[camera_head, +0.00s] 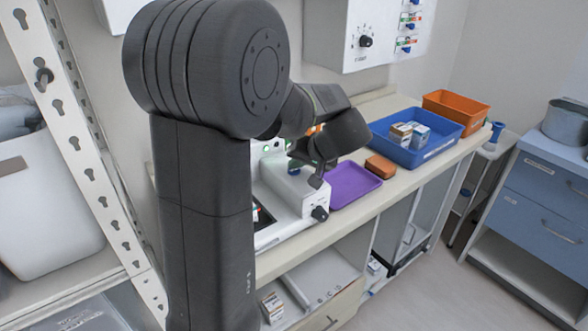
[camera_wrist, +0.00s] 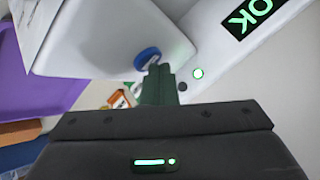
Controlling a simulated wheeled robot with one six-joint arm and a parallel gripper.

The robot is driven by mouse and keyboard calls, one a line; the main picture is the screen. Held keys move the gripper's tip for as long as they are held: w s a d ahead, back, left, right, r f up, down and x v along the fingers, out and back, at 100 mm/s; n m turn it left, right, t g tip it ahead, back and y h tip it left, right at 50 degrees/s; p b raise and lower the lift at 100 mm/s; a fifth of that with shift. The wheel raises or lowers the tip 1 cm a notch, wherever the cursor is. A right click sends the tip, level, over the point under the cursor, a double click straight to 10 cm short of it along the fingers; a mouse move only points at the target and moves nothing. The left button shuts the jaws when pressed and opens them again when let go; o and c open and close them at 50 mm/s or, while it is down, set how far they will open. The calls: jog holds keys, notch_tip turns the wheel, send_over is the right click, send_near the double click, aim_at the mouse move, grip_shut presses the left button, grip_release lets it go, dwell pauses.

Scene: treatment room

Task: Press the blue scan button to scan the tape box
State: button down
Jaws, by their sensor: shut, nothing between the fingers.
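The white scanner (camera_head: 285,195) stands on the counter, partly behind my arm in the head view. Its blue scan button (camera_wrist: 147,57) is a round cap on a white face, and a bit of blue also shows in the head view (camera_head: 294,168). My gripper (camera_wrist: 160,70) is shut and empty. Its fingertips are right at the button's edge in the wrist view and overlap it there; I cannot tell whether they touch it. A green "OK" display (camera_wrist: 250,14) and a lit green lamp (camera_wrist: 198,73) show beside it. I cannot make out the tape box for certain.
A purple tray (camera_head: 350,187) lies right of the scanner, with a brown block (camera_head: 380,166) beside it. A blue tray (camera_head: 428,148) holds small boxes. An orange bin (camera_head: 457,108) stands at the counter's far end. A perforated shelf post (camera_head: 75,140) stands at left.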

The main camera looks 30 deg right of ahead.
aim_at(296, 172)
jog(key=shift+r+p, duration=0.3)
jog(key=shift+r, duration=0.45)
jog(key=shift+r, duration=0.1)
jog(key=shift+r+p, duration=1.4)
jog(key=shift+r, duration=1.05)
jog(key=shift+a, duration=0.1)
